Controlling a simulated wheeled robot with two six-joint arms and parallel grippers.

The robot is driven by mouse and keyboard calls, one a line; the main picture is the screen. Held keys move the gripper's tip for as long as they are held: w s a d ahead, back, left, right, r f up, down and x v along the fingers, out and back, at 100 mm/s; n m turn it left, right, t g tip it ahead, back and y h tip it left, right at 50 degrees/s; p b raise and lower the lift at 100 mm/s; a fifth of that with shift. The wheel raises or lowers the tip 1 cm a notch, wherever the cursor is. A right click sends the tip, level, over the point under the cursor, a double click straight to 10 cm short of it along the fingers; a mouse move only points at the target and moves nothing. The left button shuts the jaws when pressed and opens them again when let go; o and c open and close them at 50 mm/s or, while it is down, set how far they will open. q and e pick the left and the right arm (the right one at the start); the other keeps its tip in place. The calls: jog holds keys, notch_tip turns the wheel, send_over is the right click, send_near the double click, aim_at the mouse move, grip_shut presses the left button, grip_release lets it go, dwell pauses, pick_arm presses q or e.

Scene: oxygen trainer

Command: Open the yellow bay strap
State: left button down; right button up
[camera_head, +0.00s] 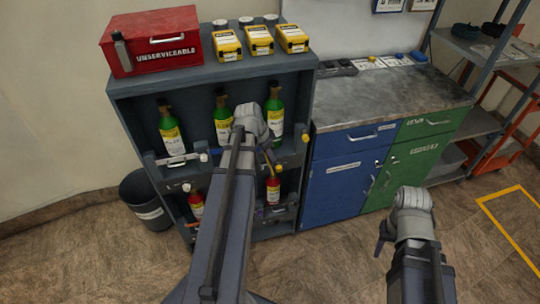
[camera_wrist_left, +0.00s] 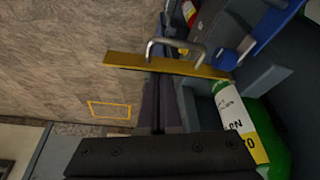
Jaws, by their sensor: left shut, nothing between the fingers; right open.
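The yellow bay strap (camera_wrist_left: 130,63) is a flat yellow bar with a grey handle (camera_wrist_left: 172,44). In the left wrist view it juts out from the rack over the floor, its right end beside a green bottle (camera_wrist_left: 232,115). My right gripper (camera_head: 382,240) is open, away from the rack.
A blue strap (camera_wrist_left: 270,33) is beside the yellow one. A red box (camera_head: 160,40) and yellow packs stand on top. A bin (camera_head: 145,200) is left; blue and green cabinets (camera_head: 340,180) are right.

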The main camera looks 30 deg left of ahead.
pick_arm(q)
notch_tip(320, 180, up, 10)
jog(key=p, duration=0.9)
jog(key=shift+w+d+f, duration=0.15)
jog(key=shift+w+f, duration=0.05)
jog(key=shift+f, duration=0.05)
jog(key=shift+d, duration=0.1)
jog(key=s+d+g+y, duration=0.1)
jog(key=s+d, duration=0.2)
jog(key=d, duration=0.8)
jog(key=s+d+g+y, duration=0.1)
jog(key=s+d, duration=0.3)
jog(key=d, duration=0.7)
jog(key=s+d+f+g, duration=0.1)
jog(key=s+d, duration=0.2)
jog(key=d, duration=0.8)
jog(key=shift+s+n+g+y, duration=0.3)
jog(key=shift+s+g+y, duration=0.1)
